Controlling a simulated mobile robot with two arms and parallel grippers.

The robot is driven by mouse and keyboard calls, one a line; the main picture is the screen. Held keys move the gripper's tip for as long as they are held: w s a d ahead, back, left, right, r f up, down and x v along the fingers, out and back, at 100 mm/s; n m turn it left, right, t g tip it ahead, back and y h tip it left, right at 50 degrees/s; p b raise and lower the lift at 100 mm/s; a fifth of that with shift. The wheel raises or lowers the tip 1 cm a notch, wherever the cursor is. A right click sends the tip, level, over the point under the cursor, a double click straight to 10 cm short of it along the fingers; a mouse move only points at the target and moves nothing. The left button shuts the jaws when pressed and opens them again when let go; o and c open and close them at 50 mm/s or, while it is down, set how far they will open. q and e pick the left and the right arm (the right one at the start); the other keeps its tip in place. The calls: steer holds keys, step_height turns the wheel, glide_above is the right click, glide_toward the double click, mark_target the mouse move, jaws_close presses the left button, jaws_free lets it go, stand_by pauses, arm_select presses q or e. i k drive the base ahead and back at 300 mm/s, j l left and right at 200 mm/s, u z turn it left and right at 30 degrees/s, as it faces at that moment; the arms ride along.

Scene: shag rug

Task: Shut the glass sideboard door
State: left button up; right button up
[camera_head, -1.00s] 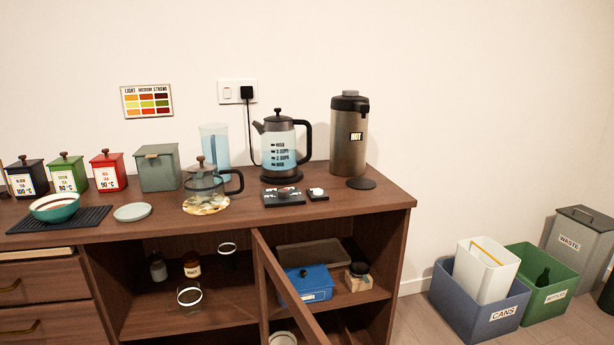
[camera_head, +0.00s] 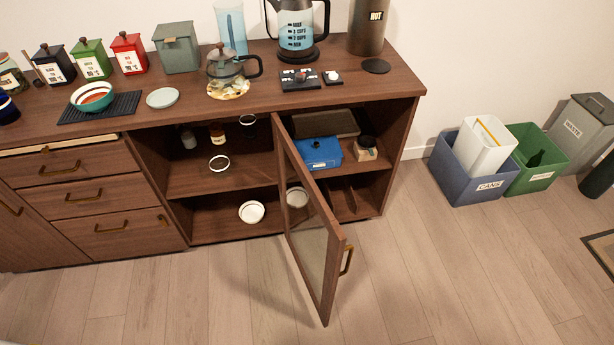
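The glass sideboard door (camera_head: 329,220) is a wood frame around a glass pane, with a brass handle (camera_head: 346,260) near its free edge. It stands wide open, swung out over the floor from the middle of the sideboard (camera_head: 415,105). The shelves behind it are exposed. A white bowl (camera_head: 251,212) is on the lower shelf to the left. Neither of my grippers is in view.
Wooden floor in front of the sideboard (camera_head: 220,300) is clear around the door. Bins stand at the right: a blue one (camera_head: 455,185), a green one (camera_head: 540,178) and a grey one (camera_head: 585,120). A rug or mat edge (camera_head: 600,245) shows at the far right. A kettle and teapot stand on top.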

mark_target(336, 239)
steer(key=k+j+u, duration=0.15)
steer(key=k+u, duration=0.2)
steer(key=k, duration=0.3)
steer(key=i+l+u, duration=0.3)
steer(key=l+u, duration=0.25)
steer(key=i+l+u, duration=0.15)
steer(key=l+u, duration=0.4)
steer(key=l, duration=0.2)
steer(key=i+l, duration=0.1)
steer(key=l, duration=0.35)
steer(key=i+l, duration=0.1)
steer(key=l, duration=0.3)
steer(key=i+l, duration=0.1)
steer(key=l, duration=0.35)
steer(key=k+l+u, duration=0.2)
steer(key=k+l, duration=0.3)
steer(key=k, duration=0.15)
steer(key=i+j, duration=0.45)
